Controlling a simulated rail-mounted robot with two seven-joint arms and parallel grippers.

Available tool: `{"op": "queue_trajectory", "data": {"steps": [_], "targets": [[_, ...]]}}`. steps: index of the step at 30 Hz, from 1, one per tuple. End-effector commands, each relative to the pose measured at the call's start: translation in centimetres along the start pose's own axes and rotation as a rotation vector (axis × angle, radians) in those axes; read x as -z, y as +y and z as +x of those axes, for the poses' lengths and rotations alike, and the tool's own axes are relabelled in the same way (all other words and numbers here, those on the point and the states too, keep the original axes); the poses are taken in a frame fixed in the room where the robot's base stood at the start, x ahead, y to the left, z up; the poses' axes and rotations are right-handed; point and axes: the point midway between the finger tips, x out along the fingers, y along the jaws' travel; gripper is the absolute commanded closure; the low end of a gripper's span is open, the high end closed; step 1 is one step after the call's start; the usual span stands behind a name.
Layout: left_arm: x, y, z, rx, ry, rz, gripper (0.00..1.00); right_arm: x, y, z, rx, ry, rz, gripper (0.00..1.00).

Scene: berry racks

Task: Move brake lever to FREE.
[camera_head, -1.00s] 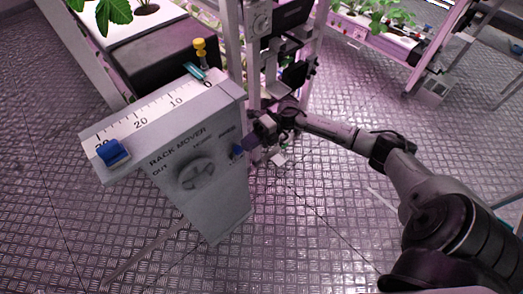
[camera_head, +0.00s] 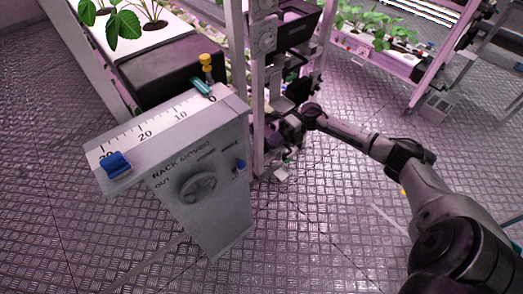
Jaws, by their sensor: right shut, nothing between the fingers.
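The grey rack mover box (camera_head: 215,222) stands at the left centre with a round dial (camera_head: 198,187) on its front. A small blue lever (camera_head: 240,164) sits at the right end of the front, below lettering too blurred to read. I take it for the brake lever, but cannot tell which setting it points to. My right gripper (camera_head: 272,143) is just right of the box, beside the rack post, apart from the lever. It is shut and empty, and its fingertips are hard to make out. My left gripper is not in view.
A rack post (camera_head: 257,90) stands close behind my right gripper. Plants (camera_head: 125,25) grow at the upper left. The metal floor (camera_head: 330,240) in front is clear.

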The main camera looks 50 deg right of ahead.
Motion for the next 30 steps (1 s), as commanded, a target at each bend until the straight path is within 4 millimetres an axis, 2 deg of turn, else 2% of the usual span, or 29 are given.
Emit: {"op": "queue_trajectory", "data": {"steps": [1, 6, 12, 30], "targets": [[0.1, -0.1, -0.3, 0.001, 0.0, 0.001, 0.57, 0.0, 0.2, -1.0, 0.001, -0.002, 0.001, 1.0], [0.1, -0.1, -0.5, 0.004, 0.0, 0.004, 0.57, 0.0, 0.3, -3.4, 0.0, -0.001, 0.0, 1.0], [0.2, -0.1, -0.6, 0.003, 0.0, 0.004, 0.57, 0.0, 0.4, -5.0, 0.0, -0.001, 0.0, 1.0], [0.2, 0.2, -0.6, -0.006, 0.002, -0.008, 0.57, 0.0, 0.4, -5.4, 0.0, 0.001, 0.0, 1.0]]}}
